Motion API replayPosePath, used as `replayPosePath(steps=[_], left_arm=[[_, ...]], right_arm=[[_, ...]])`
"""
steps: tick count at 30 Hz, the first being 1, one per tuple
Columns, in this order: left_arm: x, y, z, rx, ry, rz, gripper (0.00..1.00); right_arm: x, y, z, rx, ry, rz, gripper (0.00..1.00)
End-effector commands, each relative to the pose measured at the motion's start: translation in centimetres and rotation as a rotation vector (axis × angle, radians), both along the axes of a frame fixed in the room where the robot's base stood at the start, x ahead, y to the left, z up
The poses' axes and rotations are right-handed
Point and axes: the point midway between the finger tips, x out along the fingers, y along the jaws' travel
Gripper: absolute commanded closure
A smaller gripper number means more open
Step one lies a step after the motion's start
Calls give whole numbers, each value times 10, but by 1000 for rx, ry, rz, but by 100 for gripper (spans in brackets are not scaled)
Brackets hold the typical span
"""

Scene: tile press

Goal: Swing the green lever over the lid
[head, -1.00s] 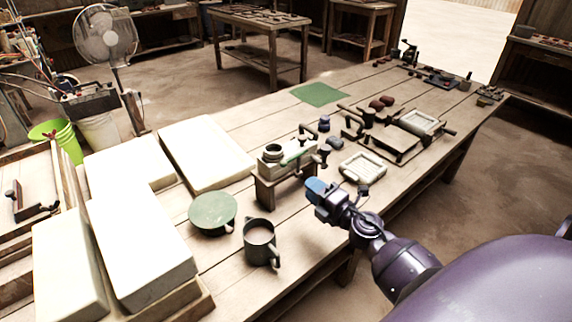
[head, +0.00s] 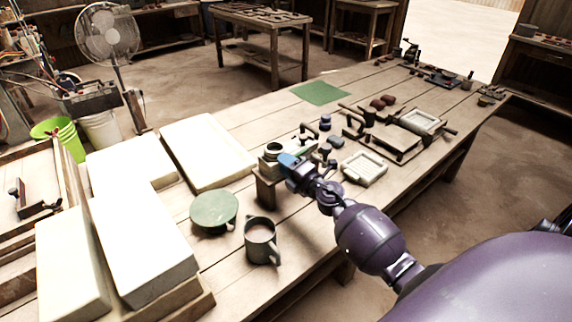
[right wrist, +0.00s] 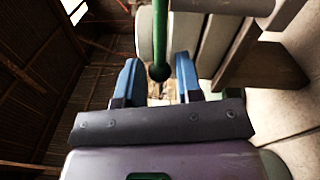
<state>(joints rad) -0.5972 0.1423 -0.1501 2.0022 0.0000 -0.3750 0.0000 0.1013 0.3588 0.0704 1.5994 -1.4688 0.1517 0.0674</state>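The tile press (head: 268,190) is a small wooden stand near the middle of the table, with a dark ring (head: 272,149) on top. My right gripper (head: 284,160) is at its near right side and covers most of the green lever. In the right wrist view the green lever (right wrist: 160,25) is a thin rod ending in a dark ball knob (right wrist: 159,72). The knob shows between the two blue fingers, which are apart; I see no contact. I cannot make out the lid for certain. My left gripper is not in view.
A grey mug (head: 261,240) and a green-topped round dish (head: 214,209) stand in front of the press. Large pale slabs (head: 150,245) lie to the left. A framed pale tile (head: 364,168) lies to the right. A green mat (head: 319,93) lies behind on clear boards.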

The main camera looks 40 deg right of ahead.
Motion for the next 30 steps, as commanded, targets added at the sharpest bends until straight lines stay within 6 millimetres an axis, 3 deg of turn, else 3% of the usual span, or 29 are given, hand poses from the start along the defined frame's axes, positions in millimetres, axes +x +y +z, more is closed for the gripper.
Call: replayPosePath(steps=[10,16,23,30], left_arm=[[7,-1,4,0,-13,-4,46],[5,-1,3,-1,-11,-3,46],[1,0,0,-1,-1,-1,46],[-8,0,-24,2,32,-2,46]], right_arm=[[3,1,0,0,0,0,68],[2,0,0,0,0,0,99],[2,0,-1,0,1,5,100],[-5,-4,-7,-4,8,128,100]])
